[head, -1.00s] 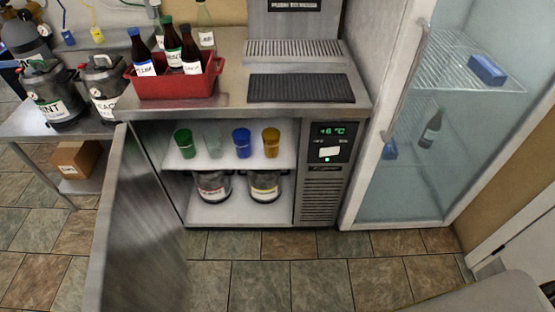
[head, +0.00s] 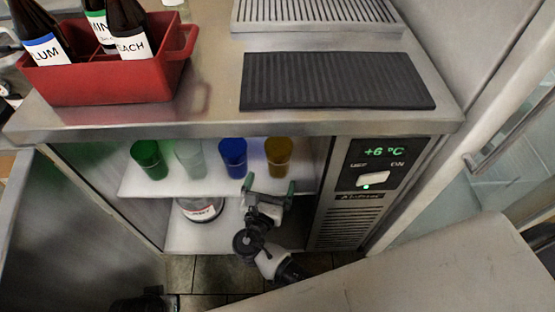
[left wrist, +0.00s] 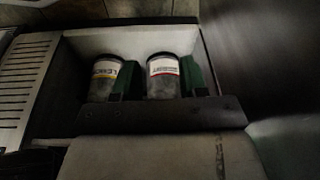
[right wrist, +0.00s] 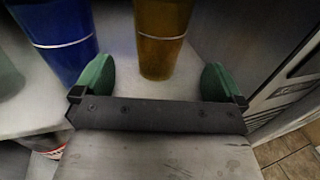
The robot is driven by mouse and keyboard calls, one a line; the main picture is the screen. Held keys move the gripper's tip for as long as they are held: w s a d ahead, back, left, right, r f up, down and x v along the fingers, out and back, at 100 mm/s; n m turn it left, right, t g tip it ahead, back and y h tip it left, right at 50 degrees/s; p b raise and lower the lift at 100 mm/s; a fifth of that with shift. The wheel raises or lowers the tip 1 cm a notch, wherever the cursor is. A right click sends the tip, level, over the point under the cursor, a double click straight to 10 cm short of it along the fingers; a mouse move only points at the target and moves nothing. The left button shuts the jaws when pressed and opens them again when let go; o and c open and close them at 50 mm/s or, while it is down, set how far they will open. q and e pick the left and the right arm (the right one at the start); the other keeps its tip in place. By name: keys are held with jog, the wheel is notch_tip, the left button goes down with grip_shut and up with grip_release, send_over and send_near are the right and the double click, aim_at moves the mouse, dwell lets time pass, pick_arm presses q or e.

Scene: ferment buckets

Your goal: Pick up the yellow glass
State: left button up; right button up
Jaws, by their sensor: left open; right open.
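The yellow glass (head: 278,157) stands upright on the upper shelf of the open fridge cabinet, at the right end of a row of glasses. My right gripper (head: 269,188) is open and empty just in front of this glass. In the right wrist view the yellow glass (right wrist: 162,35) is ahead of the gap between the green fingertips (right wrist: 158,80), not between them. Its top is cut off there.
A blue glass (head: 233,157) stands close left of the yellow one, then a clear glass (head: 190,158) and a green glass (head: 149,159). The control panel (head: 375,170) borders the opening at right. The counter edge (head: 230,128) overhangs the shelf. A labelled jar (head: 200,209) stands below.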

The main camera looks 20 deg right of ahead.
aim_at(281, 150)
jog(key=x, duration=0.3)
jog(key=b+x, duration=0.1)
jog(key=x, duration=0.1)
jog(key=f+x, duration=0.1)
jog(key=x, duration=0.2)
jog(key=shift+w+d, duration=0.1)
jog(key=shift+w, duration=0.25)
pick_arm(q)
jog(key=v, duration=0.5)
jog(key=shift+w+r, duration=0.3)
jog(key=shift+w, duration=0.05)
pick_arm(e)
jog(key=shift+c, duration=0.3)
jog(key=c, duration=1)
jog(key=shift+r, duration=0.1)
jog(key=shift+c, duration=0.2)
jog(key=shift+r, duration=0.1)
